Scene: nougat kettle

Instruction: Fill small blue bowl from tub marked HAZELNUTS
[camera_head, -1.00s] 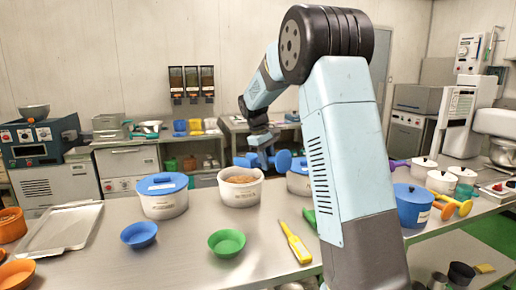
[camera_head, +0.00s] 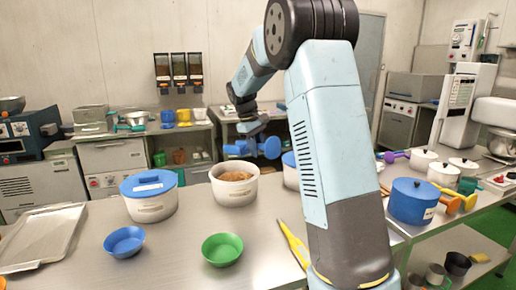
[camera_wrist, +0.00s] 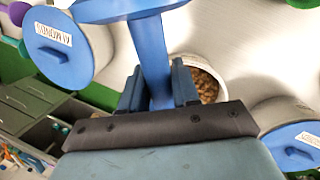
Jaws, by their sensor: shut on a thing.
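The small blue bowl (camera_head: 124,243) stands upright on the steel table at the front left and looks empty. Behind it to the right is an open white tub (camera_head: 234,190) with brown nut-like pieces; its label is too small to read. The wrist view also shows this tub (camera_wrist: 222,92), partly hidden behind my gripper. My gripper (camera_head: 253,139) is shut on the handle of a blue tool (camera_wrist: 150,50), perhaps a scoop. It holds the tool up beyond the open tub in the head view. The tool's far end leaves the wrist view at the top.
A blue-lidded tub (camera_head: 149,202) stands left of the open tub; another (camera_head: 290,173) is partly behind my arm. A green bowl (camera_head: 222,251) and a yellow utensil (camera_head: 292,242) lie in front. A metal tray (camera_head: 42,240) is at left, a blue pot (camera_head: 411,204) at right.

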